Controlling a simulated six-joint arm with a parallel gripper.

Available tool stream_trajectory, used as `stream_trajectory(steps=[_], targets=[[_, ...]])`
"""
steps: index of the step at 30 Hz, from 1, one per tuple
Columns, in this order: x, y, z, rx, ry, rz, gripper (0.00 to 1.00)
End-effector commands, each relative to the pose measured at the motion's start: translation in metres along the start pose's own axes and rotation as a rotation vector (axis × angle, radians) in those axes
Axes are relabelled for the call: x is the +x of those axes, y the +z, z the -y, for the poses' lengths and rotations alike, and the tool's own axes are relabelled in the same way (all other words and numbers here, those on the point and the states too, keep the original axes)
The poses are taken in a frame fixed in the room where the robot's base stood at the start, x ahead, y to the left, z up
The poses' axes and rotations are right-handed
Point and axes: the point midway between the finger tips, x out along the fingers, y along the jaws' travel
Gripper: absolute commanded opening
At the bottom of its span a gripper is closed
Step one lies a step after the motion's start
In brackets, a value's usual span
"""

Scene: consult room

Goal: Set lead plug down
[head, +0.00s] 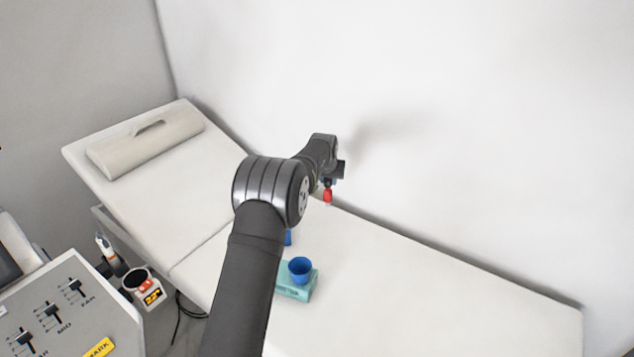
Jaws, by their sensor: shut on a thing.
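My gripper (329,182) is in the upper middle of the head view, above the far part of the white couch (430,290). It is shut on a small red piece with a pale lower end, which looks like the lead plug (327,196). The plug hangs below the jaws, roughly upright, and seems clear of the couch top. The fingers are small and dark, and their grip on the plug is partly hidden.
A blue cup (300,268) stands on a teal box (298,290) on the couch. Another blue thing (288,238) is partly hidden by my arm. A cushion (146,142) lies at the far left. A slider console (65,310) stands lower left. The couch's right side is clear.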

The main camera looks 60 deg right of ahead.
Motion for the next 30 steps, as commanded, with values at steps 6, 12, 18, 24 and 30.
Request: stream_trajectory(steps=[6,12,18,24,30], targets=[[-0.016,0.009,-0.022,0.019,0.012,0.001,0.00],[-0.038,0.042,-0.056,0.080,0.051,0.001,0.00],[-0.062,0.084,-0.086,0.142,0.086,0.001,0.00],[-0.077,0.112,-0.101,0.179,0.106,0.000,0.00],[-0.070,0.119,-0.092,0.186,0.110,0.001,0.00]])
